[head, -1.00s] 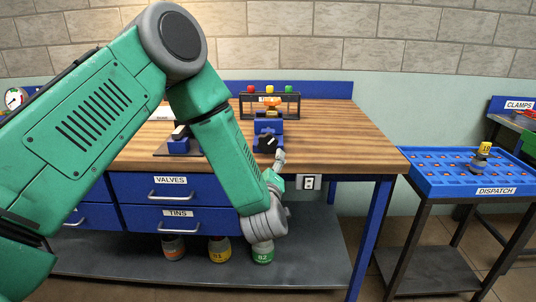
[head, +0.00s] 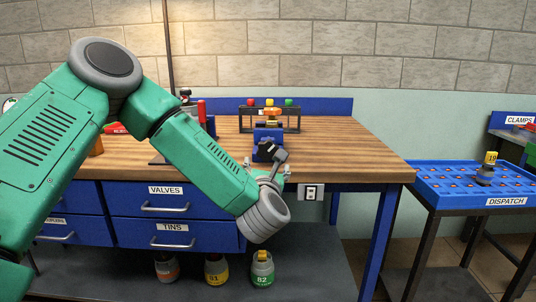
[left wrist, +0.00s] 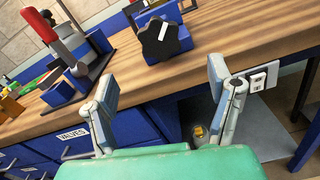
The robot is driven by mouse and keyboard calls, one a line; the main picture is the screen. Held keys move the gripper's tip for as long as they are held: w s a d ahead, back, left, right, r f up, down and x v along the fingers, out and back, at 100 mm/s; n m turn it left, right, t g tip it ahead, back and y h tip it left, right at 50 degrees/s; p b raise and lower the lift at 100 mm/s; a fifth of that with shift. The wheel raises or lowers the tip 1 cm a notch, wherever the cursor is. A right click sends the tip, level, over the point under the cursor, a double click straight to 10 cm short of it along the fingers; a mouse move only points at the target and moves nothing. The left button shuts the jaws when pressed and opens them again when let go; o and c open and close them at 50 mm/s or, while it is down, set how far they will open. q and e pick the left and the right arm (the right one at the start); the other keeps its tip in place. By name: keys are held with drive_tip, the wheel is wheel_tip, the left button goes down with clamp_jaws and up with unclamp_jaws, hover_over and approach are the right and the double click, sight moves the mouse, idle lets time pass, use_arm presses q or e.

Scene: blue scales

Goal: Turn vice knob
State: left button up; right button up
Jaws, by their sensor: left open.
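The blue vice (head: 268,131) stands near the front edge of the wooden bench, with a dark front part facing me. In the left wrist view the vice (left wrist: 178,51) is beyond the fingers, and a short white bar (left wrist: 163,29) shows on its black front, likely the knob's handle. My left gripper (head: 267,163) is at the bench's front edge, just in front of the vice. In the left wrist view my left gripper (left wrist: 163,84) is wide open and empty, its fingers apart from the vice. My right gripper is out of view.
A red-handled tool (left wrist: 66,34) stands left of the vice. A black rack (head: 244,122) with coloured knobs is behind it. Drawers (head: 172,233) are below the bench top, and a blue dispatch tray (head: 440,187) is at right.

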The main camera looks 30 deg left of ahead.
sight(267, 153)
use_arm(q)
drive_tip(key=b+x, duration=0.1)
drive_tip(key=x, duration=1)
drive_tip(key=shift+w+a, duration=0.2)
drive_tip(key=shift+a, duration=0.05)
drive_tip(key=c, duration=1.2)
